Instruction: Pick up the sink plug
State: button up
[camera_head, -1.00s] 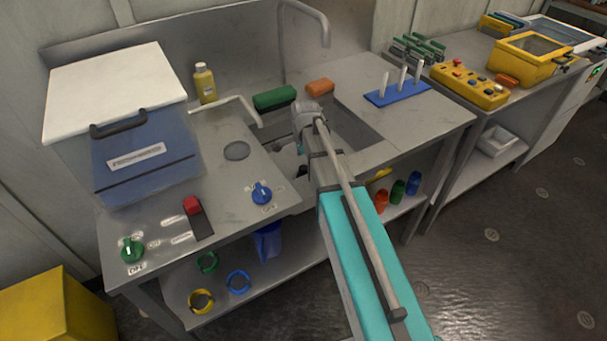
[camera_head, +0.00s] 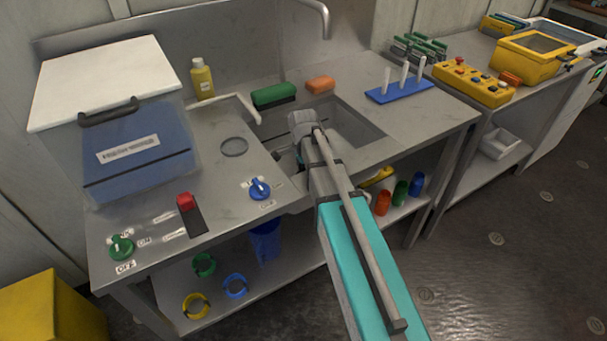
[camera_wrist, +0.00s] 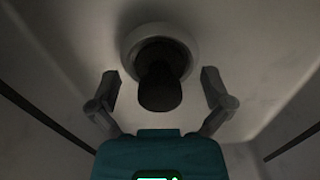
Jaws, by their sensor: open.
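The sink plug (camera_wrist: 160,88) is dark, with a rounded knob facing the camera in the wrist view. It sits in a pale round drain ring (camera_wrist: 185,38) on the sink floor. My gripper (camera_wrist: 161,92) is open, with one finger on each side of the plug and a visible gap on both sides. I cannot tell how far the fingertips are above the sink floor. In the head view my arm reaches into the sink basin (camera_head: 352,133), and it hides the plug and most of the gripper.
A green brush (camera_head: 274,95) and an orange block (camera_head: 320,85) lie on the sink's back rim. A bent pipe-like bar (camera_head: 232,101) stands left of the basin, and a tall faucet (camera_head: 325,20) rises behind. A lidded blue box (camera_head: 140,150) and a yellow bottle (camera_head: 203,80) stand left.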

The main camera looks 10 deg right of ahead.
dwell(0.4)
jog(key=c, duration=1.2)
jog(key=shift+c, duration=0.2)
